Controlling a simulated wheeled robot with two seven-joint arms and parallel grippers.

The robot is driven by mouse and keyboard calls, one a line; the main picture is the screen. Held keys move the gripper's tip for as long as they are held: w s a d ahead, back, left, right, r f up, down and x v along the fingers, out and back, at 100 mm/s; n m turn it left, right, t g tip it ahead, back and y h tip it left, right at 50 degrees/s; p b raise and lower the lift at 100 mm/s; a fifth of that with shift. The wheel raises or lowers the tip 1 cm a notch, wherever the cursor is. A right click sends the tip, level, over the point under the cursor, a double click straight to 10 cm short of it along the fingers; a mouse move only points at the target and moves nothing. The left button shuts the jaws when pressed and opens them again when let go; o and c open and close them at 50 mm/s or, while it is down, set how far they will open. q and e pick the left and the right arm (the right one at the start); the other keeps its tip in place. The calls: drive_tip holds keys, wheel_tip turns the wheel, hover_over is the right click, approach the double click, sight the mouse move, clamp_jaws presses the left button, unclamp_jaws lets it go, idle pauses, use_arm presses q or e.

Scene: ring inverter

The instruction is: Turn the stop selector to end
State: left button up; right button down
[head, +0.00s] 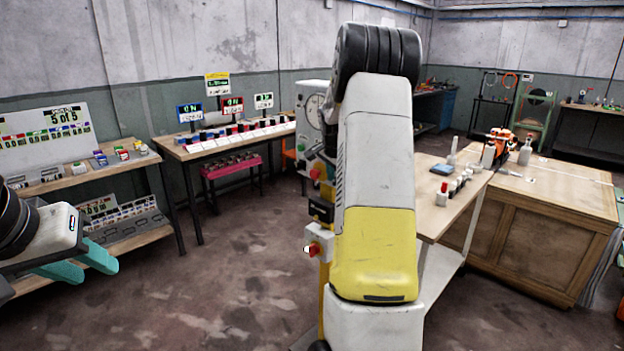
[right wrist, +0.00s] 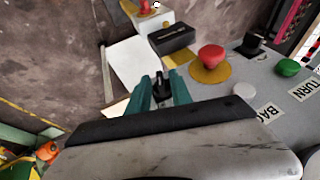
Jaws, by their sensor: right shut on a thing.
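In the right wrist view, my right gripper (right wrist: 166,85) has its teal fingers closed on a small black knob (right wrist: 162,92), which looks like the stop selector. The fingers hide much of it, so I cannot read its setting. In the head view, my right arm covers the right gripper and much of the machine (head: 313,98). My left gripper (head: 82,263) is at the left edge, its two teal fingers apart and empty, far from the machine.
A red mushroom button (right wrist: 211,57) on a yellow plate, another black knob (right wrist: 253,42), a green button (right wrist: 288,67) and a white button (right wrist: 243,90) sit near the right gripper. A wooden bench (head: 545,190) stands at right. The floor at left is clear.

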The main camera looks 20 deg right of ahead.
drive_tip(key=g+h, duration=0.1)
drive_tip(key=g, duration=0.1)
drive_tip(key=w+n+g+h, duration=0.1)
drive_tip(key=g, duration=0.2)
drive_tip(key=n+g+h, duration=0.1)
drive_tip(key=g, duration=0.2)
drive_tip(key=shift+w+a+f, duration=0.1)
drive_tip(key=shift+w+a, duration=0.2)
drive_tip(key=shift+a, duration=0.05)
drive_tip(key=shift+h, duration=0.3)
drive_tip(key=c, duration=1.5)
unclamp_jaws()
